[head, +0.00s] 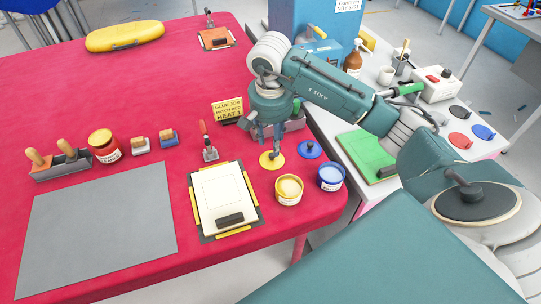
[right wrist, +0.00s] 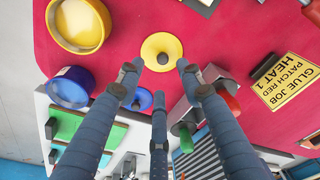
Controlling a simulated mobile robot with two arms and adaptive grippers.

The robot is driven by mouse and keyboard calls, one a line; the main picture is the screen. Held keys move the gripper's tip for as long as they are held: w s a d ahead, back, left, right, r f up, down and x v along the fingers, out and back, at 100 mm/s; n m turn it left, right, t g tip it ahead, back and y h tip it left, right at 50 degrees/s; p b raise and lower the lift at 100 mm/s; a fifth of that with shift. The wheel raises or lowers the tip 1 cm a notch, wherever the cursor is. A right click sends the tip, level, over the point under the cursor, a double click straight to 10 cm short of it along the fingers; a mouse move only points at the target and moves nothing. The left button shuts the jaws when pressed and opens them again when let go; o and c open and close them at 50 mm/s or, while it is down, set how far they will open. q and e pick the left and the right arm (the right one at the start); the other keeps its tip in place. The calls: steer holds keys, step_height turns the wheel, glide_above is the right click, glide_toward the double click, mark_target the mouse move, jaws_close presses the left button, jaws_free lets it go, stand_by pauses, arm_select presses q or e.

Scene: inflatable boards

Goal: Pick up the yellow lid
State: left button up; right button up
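The yellow lid (head: 272,163) lies flat on the red table, a round disc with a small knob. In the right wrist view the yellow lid (right wrist: 162,40) shows just beyond my fingertips, its knob in the middle. My right gripper (head: 266,147) points down above the lid. Its three fingers (right wrist: 160,78) are spread apart with nothing between them; whether a fingertip touches the lid I cannot tell. My left gripper is not in view.
An open yellow pot (head: 289,190) and an open blue pot (head: 330,178) stand in front. A blue lid (head: 310,149) lies right of the yellow lid. A clipboard (head: 224,200), a red-handled tool (head: 209,148) and a yellow sign (head: 228,110) are left.

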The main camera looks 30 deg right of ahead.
mark_target(272, 154)
steer(key=shift+f, duration=0.65)
steer(key=f+p, duration=0.1)
steer(key=f, duration=0.1)
steer(key=w+f+p, duration=0.1)
steer(key=f, duration=0.1)
steer(key=shift+d+f, duration=0.15)
steer(key=shift+f, duration=0.4)
steer(key=shift+c, duration=0.5)
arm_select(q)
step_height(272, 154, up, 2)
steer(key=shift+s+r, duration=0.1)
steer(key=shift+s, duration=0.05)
arm_select(e)
jaws_close()
